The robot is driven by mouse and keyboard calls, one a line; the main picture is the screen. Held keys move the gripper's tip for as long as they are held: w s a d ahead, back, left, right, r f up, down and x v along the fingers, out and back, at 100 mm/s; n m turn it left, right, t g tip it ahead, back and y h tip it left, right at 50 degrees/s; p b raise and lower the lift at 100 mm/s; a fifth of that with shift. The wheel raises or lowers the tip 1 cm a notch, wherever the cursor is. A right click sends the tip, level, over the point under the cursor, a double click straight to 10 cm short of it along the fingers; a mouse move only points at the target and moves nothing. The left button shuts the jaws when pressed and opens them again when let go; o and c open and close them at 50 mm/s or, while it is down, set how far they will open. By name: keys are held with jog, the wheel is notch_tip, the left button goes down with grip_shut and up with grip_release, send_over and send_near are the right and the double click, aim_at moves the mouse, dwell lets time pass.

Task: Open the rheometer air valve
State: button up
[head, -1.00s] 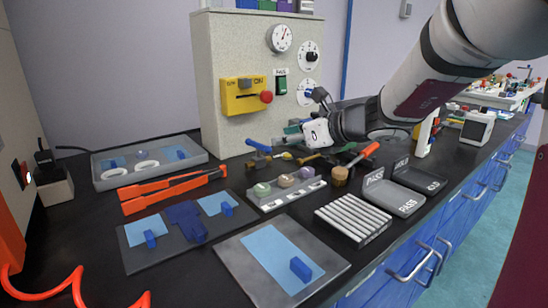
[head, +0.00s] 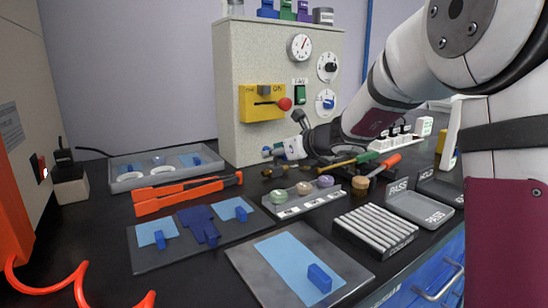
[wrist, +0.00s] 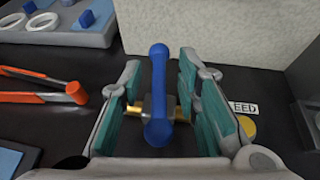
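The air valve has a long blue handle (wrist: 158,85) on a small brass body (wrist: 147,108), in the middle of the wrist view. The handle runs lengthwise in that picture, across the brass pipe. My gripper (wrist: 160,72) is open, with teal-padded fingers on both sides of the handle. Gaps show between the pads and the handle. In the head view my gripper (head: 280,152) is low in front of the beige machine cabinet (head: 240,60) and mostly hides the valve.
A partly hidden label reading "EED" (wrist: 243,108) lies right of the valve. Orange-handled tongs (head: 185,192) lie to the left, before a grey tray (head: 125,184). A strip with several small pucks (head: 293,205) is in front. The yellow switch panel (head: 262,103) is above.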

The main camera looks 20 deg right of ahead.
jog(key=shift+w+a+f, duration=0.15)
jog(key=shift+w+a, duration=0.05)
jog(key=shift+w, duration=0.1)
jog(key=shift+c, duration=0.6)
grip_shut()
